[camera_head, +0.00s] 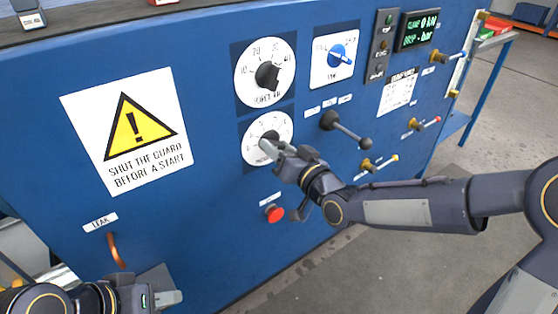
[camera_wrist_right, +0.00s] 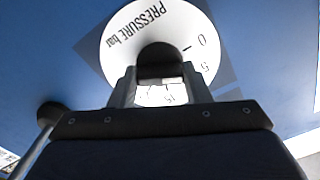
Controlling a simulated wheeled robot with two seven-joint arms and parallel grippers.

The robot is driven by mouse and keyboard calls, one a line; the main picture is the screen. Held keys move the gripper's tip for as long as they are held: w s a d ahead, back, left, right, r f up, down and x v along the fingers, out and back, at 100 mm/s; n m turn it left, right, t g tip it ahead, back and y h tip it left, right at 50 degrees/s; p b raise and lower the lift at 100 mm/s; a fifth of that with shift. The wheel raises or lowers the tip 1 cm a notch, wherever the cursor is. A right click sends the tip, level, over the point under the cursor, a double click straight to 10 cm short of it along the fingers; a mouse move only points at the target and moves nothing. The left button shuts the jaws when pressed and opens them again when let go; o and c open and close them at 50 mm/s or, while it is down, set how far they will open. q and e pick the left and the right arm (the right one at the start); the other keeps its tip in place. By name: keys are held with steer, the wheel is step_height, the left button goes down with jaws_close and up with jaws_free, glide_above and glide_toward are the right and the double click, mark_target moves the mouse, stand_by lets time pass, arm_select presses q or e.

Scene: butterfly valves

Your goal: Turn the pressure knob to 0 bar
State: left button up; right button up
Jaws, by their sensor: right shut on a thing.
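In the right wrist view the dial (camera_wrist_right: 125,38) reads PRESSURE bar, with 0, 5 and 15 visible; other marks are hidden. Its dark knob (camera_wrist_right: 158,54) sits between the fingers of my right gripper (camera_wrist_right: 161,82), which is shut on it. In the head view my right gripper (camera_head: 272,146) covers the knob's lower right side. My left gripper (camera_head: 160,296) is low at the left, away from the dials; its finger gap is unclear.
The upper dial has a black knob (camera_head: 267,76). A blue selector (camera_head: 342,54) and a black ball lever (camera_head: 329,120) are to the right. A red button (camera_head: 274,213) sits below my right gripper. A copper handle (camera_head: 116,251) is near my left gripper. The display (camera_head: 418,29) shows CLAMP 0 kN.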

steer(key=shift+f+n+b, duration=0.1)
steer(key=shift+n+b, duration=2.4)
steer(key=shift+n, duration=0.3)
steer(key=o, duration=1)
steer(key=p+v, duration=0.1)
steer(key=v, duration=0.7)
steer(key=shift+w, duration=0.1)
